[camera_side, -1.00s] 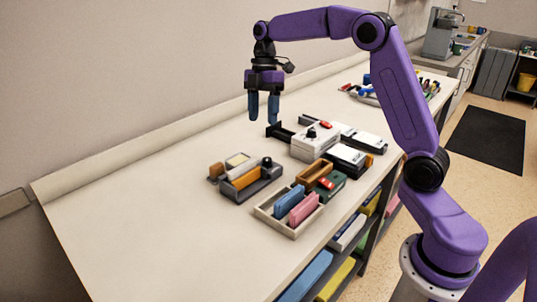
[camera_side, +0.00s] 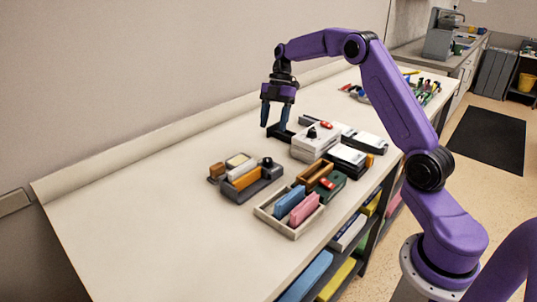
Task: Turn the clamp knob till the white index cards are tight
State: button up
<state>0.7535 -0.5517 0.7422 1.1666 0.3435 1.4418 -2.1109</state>
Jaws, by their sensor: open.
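White cards (camera_side: 241,170) stand beside an orange block (camera_side: 247,179) in a dark grey holder (camera_side: 257,190) at the middle of the bench. A small black knob (camera_side: 267,162) sits at the holder's right end; this looks like the clamp. Whether the cards are tight cannot be told at this size. My gripper (camera_side: 274,123) is open and empty, fingers pointing down, behind the holder and apart from the knob. Its fingertips are close to a black part (camera_side: 279,133) left of a white box; whether they touch it is unclear.
The white box (camera_side: 313,146) has a dark knob and a red part on top. A beige tray (camera_side: 290,231) holds blue and pink blocks in front. Brown and green boxes (camera_side: 330,186) and black-and-white stacks (camera_side: 348,160) crowd the right. The bench's left is clear.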

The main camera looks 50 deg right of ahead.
aim_at(268, 159)
jog(key=x, duration=1)
jog(key=shift+f, duration=0.25)
jog(key=c, duration=1)
jog(key=shift+c, duration=0.2)
jog(key=shift+m, duration=0.4)
jog(key=m+t, duration=0.1)
jog(key=m, duration=0.1)
jog(key=shift+s+m, duration=0.15)
jog(key=shift+m, duration=0.15)
jog(key=shift+s+m+t, duration=0.1)
jog(key=shift+m+t, duration=0.9)
jog(key=shift+m, duration=1.2)
